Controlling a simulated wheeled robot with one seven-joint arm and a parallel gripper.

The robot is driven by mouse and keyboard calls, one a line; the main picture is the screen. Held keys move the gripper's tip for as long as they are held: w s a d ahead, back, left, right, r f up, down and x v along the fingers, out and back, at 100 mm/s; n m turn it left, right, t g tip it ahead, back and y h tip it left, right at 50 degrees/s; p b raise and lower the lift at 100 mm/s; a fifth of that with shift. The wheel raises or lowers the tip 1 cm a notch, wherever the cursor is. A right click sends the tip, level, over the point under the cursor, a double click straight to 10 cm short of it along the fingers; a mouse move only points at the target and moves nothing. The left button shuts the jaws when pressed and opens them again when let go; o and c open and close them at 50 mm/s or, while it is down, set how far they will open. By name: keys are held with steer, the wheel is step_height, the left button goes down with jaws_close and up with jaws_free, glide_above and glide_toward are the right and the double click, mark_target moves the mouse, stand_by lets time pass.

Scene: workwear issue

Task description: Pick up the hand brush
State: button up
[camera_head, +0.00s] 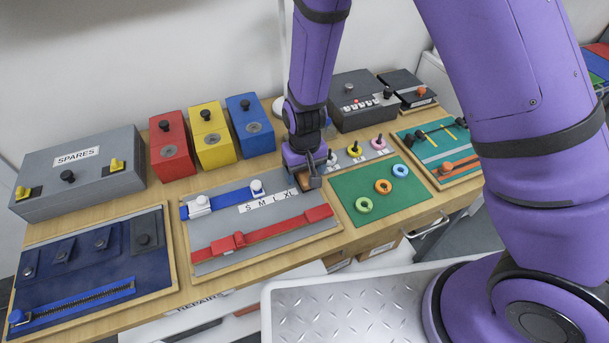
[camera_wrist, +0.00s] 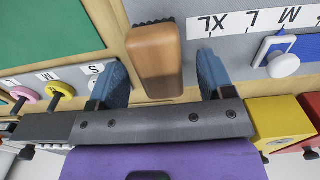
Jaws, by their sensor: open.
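The hand brush (camera_wrist: 154,54) has a brown wooden back, with dark bristles just visible at its far end in the wrist view. It lies at the back right corner of the grey size board, by the XL mark. My gripper (camera_wrist: 164,70) is open, with one blue finger on each side of the brush and a gap on both sides. In the head view my gripper (camera_head: 308,178) is low over the board and hides most of the brush (camera_head: 303,181).
Red, yellow and blue boxes (camera_head: 247,124) stand behind and left of my gripper. A green mat (camera_head: 374,208) with coloured rings lies to the right. A red strap (camera_head: 270,232) and a blue strap (camera_head: 228,203) lie on the size board (camera_head: 210,267).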

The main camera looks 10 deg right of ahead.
steer(key=shift+f, duration=0.4)
steer(key=c, duration=1)
steer(key=shift+r, duration=0.2)
steer(key=shift+c, duration=0.2)
